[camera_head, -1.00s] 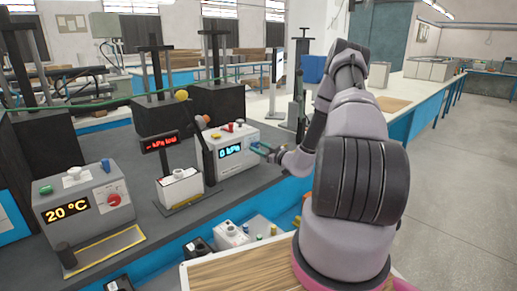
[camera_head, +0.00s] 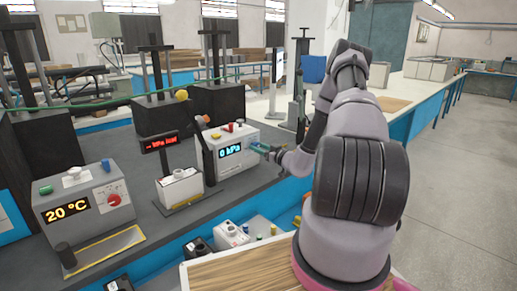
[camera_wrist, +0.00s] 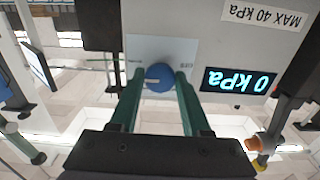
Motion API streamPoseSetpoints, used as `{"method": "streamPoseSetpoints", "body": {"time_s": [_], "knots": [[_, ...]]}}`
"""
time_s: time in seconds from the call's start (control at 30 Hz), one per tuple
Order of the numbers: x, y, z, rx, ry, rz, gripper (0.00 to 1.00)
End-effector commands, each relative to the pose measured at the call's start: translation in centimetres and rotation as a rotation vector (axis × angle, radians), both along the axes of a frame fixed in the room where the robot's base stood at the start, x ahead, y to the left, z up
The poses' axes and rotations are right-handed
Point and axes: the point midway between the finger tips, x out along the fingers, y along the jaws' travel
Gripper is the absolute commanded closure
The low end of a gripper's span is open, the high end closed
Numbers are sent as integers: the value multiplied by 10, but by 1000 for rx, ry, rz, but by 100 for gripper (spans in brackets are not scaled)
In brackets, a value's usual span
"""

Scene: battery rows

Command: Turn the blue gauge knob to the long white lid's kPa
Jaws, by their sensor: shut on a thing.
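The blue gauge knob (camera_wrist: 159,78) sits on the front panel of a grey box in the wrist view, where the picture is upside down. My gripper (camera_wrist: 160,80) has its two green fingers on either side of the knob and is shut on it. A lit display (camera_wrist: 238,81) beside the knob reads 0 kPa, and it also shows in the head view (camera_head: 231,151). In the head view my gripper (camera_head: 258,147) is at the right end of the grey box (camera_head: 240,165), hiding the knob. A white battery-like block (camera_head: 181,188) stands under a red kPa sign (camera_head: 160,142); its text is blurred.
A label on the box reads MAX 40 kPa (camera_wrist: 265,15). A second grey box (camera_head: 85,205) with a 20 °C display stands at the left. Several blocks, including a white one (camera_head: 231,236), lie in a low bin below the bench edge.

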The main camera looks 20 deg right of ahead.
Motion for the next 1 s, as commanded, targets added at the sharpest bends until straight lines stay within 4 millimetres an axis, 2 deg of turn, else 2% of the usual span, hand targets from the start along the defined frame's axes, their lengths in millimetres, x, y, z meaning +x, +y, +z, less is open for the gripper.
{"method": "streamPoseSetpoints", "body": {"time_s": [0.03, 0.1, 0.4, 0.53, 1.0], "knots": [[-1, -1, -2, -1, 4, -1, 49], [-1, -1, -2, -1, 4, -1, 24], [-1, 0, -1, 0, 1, 0, 24], [-8, -4, -1, -1, 2, -1, 24], [-87, -36, -1, 0, 3, -2, 24]]}}
